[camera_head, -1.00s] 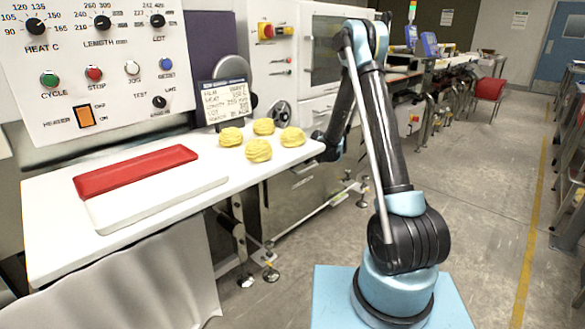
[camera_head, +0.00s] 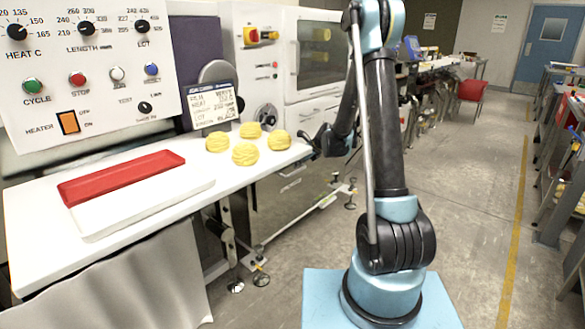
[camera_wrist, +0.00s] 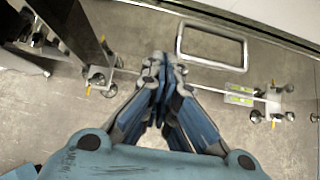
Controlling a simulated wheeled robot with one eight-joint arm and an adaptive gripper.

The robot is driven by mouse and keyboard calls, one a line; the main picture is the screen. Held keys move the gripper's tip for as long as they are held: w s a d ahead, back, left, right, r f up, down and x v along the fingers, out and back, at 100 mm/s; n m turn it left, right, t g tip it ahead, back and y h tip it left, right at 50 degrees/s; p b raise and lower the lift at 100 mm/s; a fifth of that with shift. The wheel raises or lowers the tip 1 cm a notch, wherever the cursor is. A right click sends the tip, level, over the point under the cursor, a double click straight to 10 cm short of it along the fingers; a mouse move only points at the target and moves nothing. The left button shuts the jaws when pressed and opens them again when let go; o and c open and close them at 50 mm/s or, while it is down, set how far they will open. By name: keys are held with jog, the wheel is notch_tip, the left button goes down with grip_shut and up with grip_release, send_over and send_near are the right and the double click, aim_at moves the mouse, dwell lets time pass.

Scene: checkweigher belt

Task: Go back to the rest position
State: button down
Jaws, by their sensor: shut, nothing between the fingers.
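My gripper (camera_wrist: 161,72) shows in the wrist view, its blue and black fingers brought together at the tips with nothing between them. Below it are the concrete floor and metal machine legs. In the head view my gripper (camera_head: 310,139) is small and partly hidden, at the end of my folded arm. It is just beyond the right end of the white table (camera_head: 110,236). It looks apart from the yellow noodle nests, though the exact gap is hard to judge.
Several yellow nests (camera_head: 245,154) sit at the table's right end by a small display (camera_head: 213,104). A red tray (camera_head: 120,178) and a white tray (camera_head: 150,209) lie on the left. A control panel (camera_head: 90,60) stands behind. The aisle floor (camera_head: 470,190) at right is clear.

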jog(key=s+d+r+n+h, duration=0.1)
jog(key=s+d+r+n, duration=0.3)
jog(key=s, duration=0.3)
jog(key=s+d+r+n+g+h, duration=0.1)
jog(key=s+d+r+n, duration=0.35)
jog(key=s, duration=0.25)
jog(key=s+d+r+n+h, duration=0.1)
jog(key=s+d+r+n, duration=0.3)
jog(key=s, duration=0.3)
jog(key=s+d+f+n+h, duration=0.1)
jog(key=s+d+n, duration=0.3)
jog(key=s, duration=0.4)
jog(key=s+d+f+n+g+h, duration=0.1)
jog(key=s+d+n, duration=0.3)
jog(key=s, duration=0.5)
jog(key=s+d+f+n+g+h, duration=0.1)
jog(key=s+d+f+n+h, duration=0.1)
jog(key=s, duration=0.6)
jog(key=d+f+n, duration=0.1)
jog(key=d+n, duration=0.1)
jog(key=n, duration=0.1)
jog(key=shift+s, duration=0.3)
jog(key=shift+f, duration=0.1)
